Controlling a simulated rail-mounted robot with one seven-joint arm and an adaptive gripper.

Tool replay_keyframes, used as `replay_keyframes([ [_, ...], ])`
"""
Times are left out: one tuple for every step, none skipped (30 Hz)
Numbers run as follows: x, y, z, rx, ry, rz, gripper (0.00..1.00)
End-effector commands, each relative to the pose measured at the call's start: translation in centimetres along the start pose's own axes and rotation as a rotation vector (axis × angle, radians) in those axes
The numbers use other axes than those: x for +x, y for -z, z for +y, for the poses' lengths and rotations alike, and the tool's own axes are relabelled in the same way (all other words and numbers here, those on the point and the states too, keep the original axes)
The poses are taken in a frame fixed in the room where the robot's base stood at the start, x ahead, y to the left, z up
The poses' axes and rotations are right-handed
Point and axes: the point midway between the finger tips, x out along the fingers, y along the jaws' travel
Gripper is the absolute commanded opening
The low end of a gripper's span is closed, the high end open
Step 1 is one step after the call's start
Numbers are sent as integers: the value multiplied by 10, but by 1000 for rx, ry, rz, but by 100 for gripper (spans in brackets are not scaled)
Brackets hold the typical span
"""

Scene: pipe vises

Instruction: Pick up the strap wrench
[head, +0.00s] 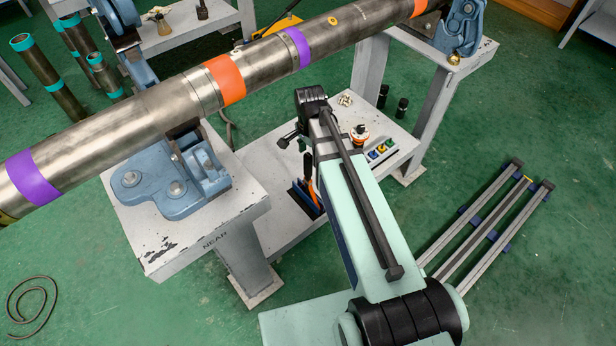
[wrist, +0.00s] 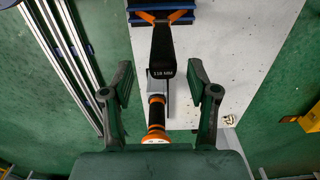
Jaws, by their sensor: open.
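A black-and-orange tool, which I take to be the strap wrench (wrist: 156,112), shows in the wrist view with its round handle pointing toward the camera. A black piece with a white MM label (wrist: 164,68) lies just above the handle in the picture; I cannot tell whether they are joined. My gripper (wrist: 157,92) is open, with one finger on each side of the handle and a gap on both sides. In the head view, an orange upright part (head: 311,186) stands in a blue holder on the low shelf, left of my arm. My fingers are mostly hidden there.
A blue holder (wrist: 178,20) with orange parts is at the top of the wrist view. In the head view, a large steel pipe (head: 265,62) rests in blue vises (head: 176,182) above the shelf. An orange-and-white object (head: 358,135) and coloured knobs (head: 380,151) are right of my arm.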

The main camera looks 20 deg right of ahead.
Motion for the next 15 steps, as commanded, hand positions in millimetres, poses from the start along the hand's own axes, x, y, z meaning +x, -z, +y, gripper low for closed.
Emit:
replay_keyframes([
  [2,0,0,0,0,0,59],
  [3,0,0,0,0,0,59],
  [4,0,0,0,-1,0,59],
  [6,0,0,0,-1,0,59],
  [8,-1,-1,0,-1,-1,59],
  [12,-1,-1,0,-2,-1,59],
  [15,-1,-1,-1,-2,-1,59],
  [18,-2,-2,-1,-2,-1,59],
  [24,-2,-2,-1,-2,-1,59],
  [29,-2,-3,-1,-2,-1,59],
  [33,-3,-3,-1,-3,-1,59],
  [38,-3,-3,-1,-3,-1,59],
  [42,-3,-3,-1,-2,-1,59],
  [46,-3,-3,-1,-2,-1,59],
  [49,-3,-3,-1,-2,-1,59],
])
